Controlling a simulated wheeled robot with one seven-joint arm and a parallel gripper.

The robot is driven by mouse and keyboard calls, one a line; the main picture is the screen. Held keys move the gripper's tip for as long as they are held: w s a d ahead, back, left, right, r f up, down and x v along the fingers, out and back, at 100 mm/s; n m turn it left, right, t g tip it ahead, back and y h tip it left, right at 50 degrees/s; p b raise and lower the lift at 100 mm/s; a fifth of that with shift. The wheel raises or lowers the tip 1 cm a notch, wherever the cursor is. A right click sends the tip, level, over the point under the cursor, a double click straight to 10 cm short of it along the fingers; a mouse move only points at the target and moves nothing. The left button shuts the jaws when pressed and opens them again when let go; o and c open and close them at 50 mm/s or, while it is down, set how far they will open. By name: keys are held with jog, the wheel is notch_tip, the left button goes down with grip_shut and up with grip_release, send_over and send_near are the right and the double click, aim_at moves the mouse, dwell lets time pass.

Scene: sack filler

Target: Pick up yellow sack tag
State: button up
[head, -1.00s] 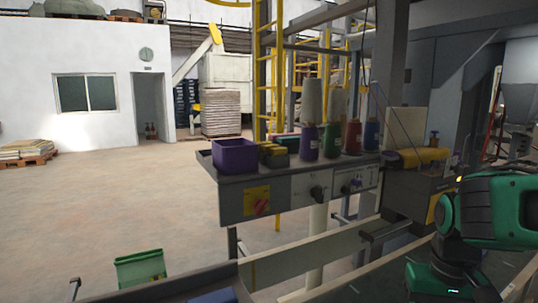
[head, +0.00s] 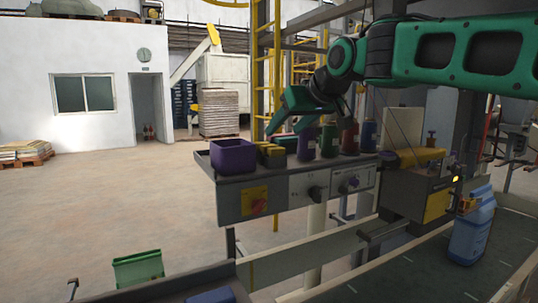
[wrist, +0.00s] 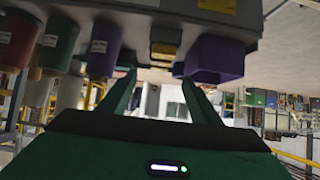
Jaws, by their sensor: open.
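Small yellow pieces, which look like the yellow sack tags (head: 272,150), sit in a low dark holder (head: 276,161) on the grey shelf, right of the purple bin (head: 233,156). In the upside-down wrist view the yellow pieces (wrist: 163,49) lie beyond and between the fingers, with the purple bin (wrist: 215,58) to their right. I cannot tell one tag from another. My gripper (head: 278,131) is open and empty, pointing down-left above the holder. Its two green fingers (wrist: 157,80) are spread wide and appear apart from the tags.
Purple, green, red and blue bottles (head: 328,140) stand close to the right of the holder. A blue jug (head: 471,230) stands on the conveyor at right. Open floor lies left.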

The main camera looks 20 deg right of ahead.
jog(key=x, duration=0.4)
jog(key=shift+w+d+f, duration=0.1)
jog(key=shift+w+f, duration=0.1)
jog(key=shift+f, duration=0.1)
jog(key=shift+x, duration=2.8)
jog(key=c, duration=1.1)
